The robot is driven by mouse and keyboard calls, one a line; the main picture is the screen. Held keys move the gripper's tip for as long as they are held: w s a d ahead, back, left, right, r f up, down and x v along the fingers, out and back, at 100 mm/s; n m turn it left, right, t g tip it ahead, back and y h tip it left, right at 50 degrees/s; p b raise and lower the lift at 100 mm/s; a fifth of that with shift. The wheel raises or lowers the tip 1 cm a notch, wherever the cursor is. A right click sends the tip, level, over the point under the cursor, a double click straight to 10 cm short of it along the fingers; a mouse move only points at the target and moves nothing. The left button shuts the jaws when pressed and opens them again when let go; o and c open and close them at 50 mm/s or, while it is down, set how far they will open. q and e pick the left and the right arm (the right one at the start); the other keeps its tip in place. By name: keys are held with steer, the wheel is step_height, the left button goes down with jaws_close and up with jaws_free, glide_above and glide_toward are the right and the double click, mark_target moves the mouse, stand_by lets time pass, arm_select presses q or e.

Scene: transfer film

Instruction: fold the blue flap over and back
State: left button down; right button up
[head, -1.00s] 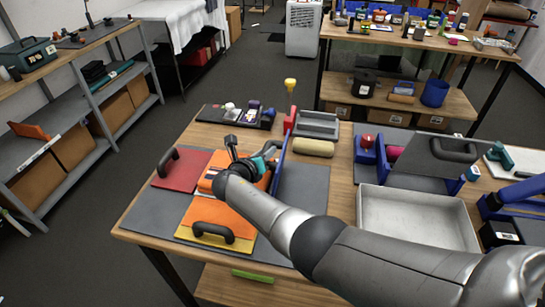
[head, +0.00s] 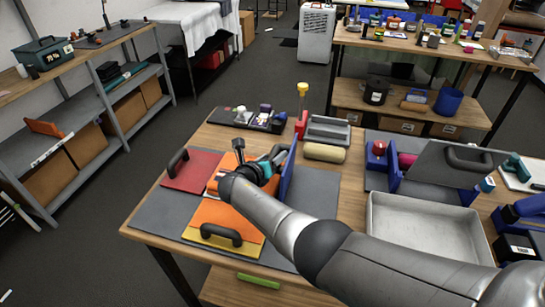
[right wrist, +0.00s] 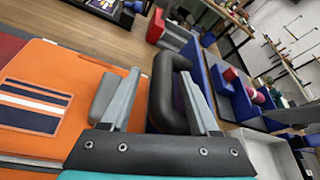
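The blue flap (head: 289,172) stands upright on the grey board (head: 318,185), at the right side of an orange panel (head: 228,160). In the right wrist view the flap (right wrist: 203,82) shows behind its black loop handle (right wrist: 163,95). My right gripper (head: 268,163) is at the flap's left side in the head view. In the right wrist view its two fingers (right wrist: 160,90) are apart, with part of the handle between them. A gap shows between the left finger and the handle. My left gripper is not in view.
A red flap (head: 187,172) and an orange-yellow flap (head: 222,228), both with black handles, lie beside it. A beige roll (head: 324,152) and a grey tray (head: 327,130) are behind. A pale empty tray (head: 425,228) lies to the right, near my arm.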

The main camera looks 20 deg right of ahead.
steer(key=shift+r, duration=0.1)
steer(key=shift+s+a+r, duration=0.1)
steer(key=shift+s+a, duration=0.05)
steer(key=p+v, duration=0.5)
steer(key=v, duration=0.9)
steer(key=shift+s+a, duration=0.3)
steer(key=shift+s, duration=0.05)
